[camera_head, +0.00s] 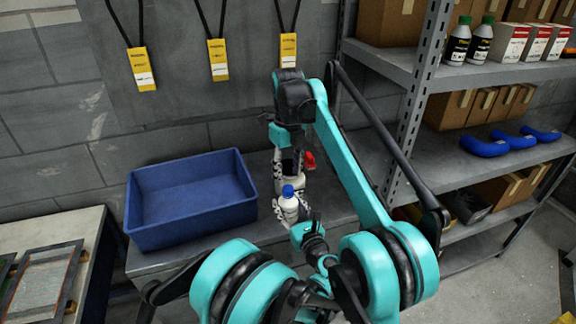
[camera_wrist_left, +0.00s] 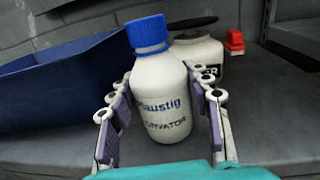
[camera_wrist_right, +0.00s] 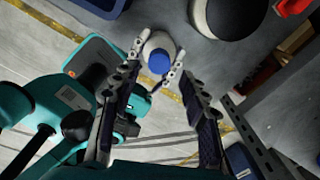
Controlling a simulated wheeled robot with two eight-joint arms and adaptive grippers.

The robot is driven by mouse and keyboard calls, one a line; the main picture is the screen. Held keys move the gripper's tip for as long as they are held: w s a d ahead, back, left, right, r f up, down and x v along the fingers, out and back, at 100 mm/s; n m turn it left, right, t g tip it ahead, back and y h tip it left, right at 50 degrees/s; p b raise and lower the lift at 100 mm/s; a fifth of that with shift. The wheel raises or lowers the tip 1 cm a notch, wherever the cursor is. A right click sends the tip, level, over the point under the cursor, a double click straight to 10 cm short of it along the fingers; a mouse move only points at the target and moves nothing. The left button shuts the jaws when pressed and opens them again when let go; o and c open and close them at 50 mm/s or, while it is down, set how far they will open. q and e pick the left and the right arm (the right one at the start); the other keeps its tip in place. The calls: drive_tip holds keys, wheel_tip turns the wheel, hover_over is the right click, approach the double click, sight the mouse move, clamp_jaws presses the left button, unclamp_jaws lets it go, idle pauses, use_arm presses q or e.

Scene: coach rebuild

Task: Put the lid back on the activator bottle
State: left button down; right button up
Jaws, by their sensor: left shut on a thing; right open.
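The white activator bottle (camera_head: 290,206) stands upright near the front of the grey bench, and its printed label shows in the left wrist view (camera_wrist_left: 163,108). The blue lid (camera_wrist_left: 148,34) sits on top of the bottle; I cannot tell whether it is tight. My left gripper (camera_wrist_left: 165,105) is shut on the bottle body, one finger on each side. My right gripper (camera_wrist_right: 160,88) is open above the bottle, its fingers apart and pointing down. In the right wrist view the blue lid (camera_wrist_right: 159,61) lies between the fingertips, with no contact visible.
A white tub (camera_wrist_left: 198,52) with a dark lid stands close behind the bottle. A red object (camera_wrist_left: 234,42) is beside the tub. A blue bin (camera_head: 190,200) stands to the left. A metal shelf rack (camera_head: 412,105) bounds the right side.

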drive_tip(key=n, duration=0.7)
drive_tip(key=shift+r, duration=0.2)
drive_tip(key=n, duration=0.7)
drive_tip(key=shift+r+n, duration=0.2)
drive_tip(key=shift+n, duration=0.1)
drive_tip(key=n, duration=0.7)
drive_tip(key=shift+r, duration=0.2)
drive_tip(key=n, duration=0.7)
drive_tip(key=shift+r+n, duration=0.2)
drive_tip(key=shift+n, duration=0.1)
drive_tip(key=n, duration=0.4)
drive_tip(key=shift+r+n, duration=0.15)
drive_tip(key=shift+n, duration=0.15)
drive_tip(key=n, duration=0.7)
drive_tip(key=shift+r, duration=0.15)
drive_tip(key=n, duration=0.7)
drive_tip(key=shift+r, duration=0.2)
drive_tip(key=n, duration=0.6)
drive_tip(key=shift+r, duration=0.15)
